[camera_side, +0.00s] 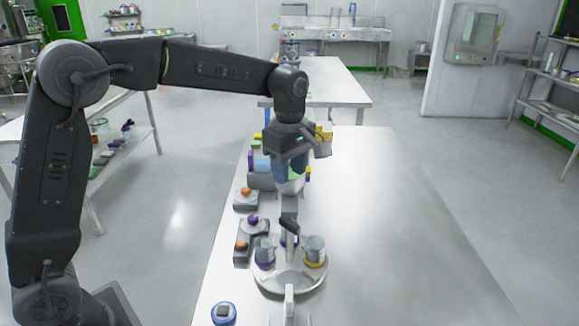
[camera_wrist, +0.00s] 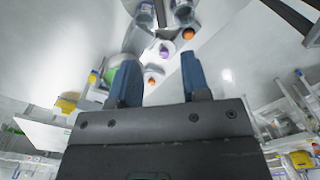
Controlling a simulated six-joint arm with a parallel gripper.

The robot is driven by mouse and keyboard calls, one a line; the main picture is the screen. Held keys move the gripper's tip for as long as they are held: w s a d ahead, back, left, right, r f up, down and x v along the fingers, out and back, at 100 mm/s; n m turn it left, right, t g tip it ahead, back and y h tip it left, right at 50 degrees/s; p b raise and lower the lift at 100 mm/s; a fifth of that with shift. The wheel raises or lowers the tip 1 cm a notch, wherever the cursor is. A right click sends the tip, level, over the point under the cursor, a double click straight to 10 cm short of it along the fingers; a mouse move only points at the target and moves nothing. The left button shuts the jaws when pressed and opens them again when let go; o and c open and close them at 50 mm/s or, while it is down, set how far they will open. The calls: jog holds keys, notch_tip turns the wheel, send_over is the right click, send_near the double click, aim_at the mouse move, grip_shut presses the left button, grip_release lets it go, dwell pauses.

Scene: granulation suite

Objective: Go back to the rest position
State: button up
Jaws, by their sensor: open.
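My gripper (camera_side: 287,178) hangs from the arm above the far left part of the white bench (camera_side: 385,220), pointing down. Its two blue fingers (camera_wrist: 160,76) stand apart in the wrist view, with nothing held between them. A pale vessel with some green (camera_side: 293,186) shows just behind or below the fingers; I cannot tell the gap between them. In the wrist view a green part (camera_wrist: 110,76) shows beside the left finger.
A round turntable (camera_side: 290,282) with metal cups stands at the near end. Grey blocks with orange (camera_side: 246,191) and purple (camera_side: 252,219) knobs line the left edge. A blue-rimmed dial (camera_side: 223,313) lies near the front. The bench's right side is clear.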

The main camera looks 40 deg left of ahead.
jog(key=shift+r, duration=0.15)
jog(key=s+a+r+m+t, duration=0.1)
jog(key=s+r+m+t, duration=0.3)
jog(key=s+m, duration=0.55)
jog(key=s+f+m+t, duration=0.1)
jog(key=s+f+m, duration=0.1)
jog(key=s+m, duration=0.6)
jog(key=s, duration=0.7)
jog(key=shift+a+t, duration=0.3)
jog(key=shift+a, duration=0.1)
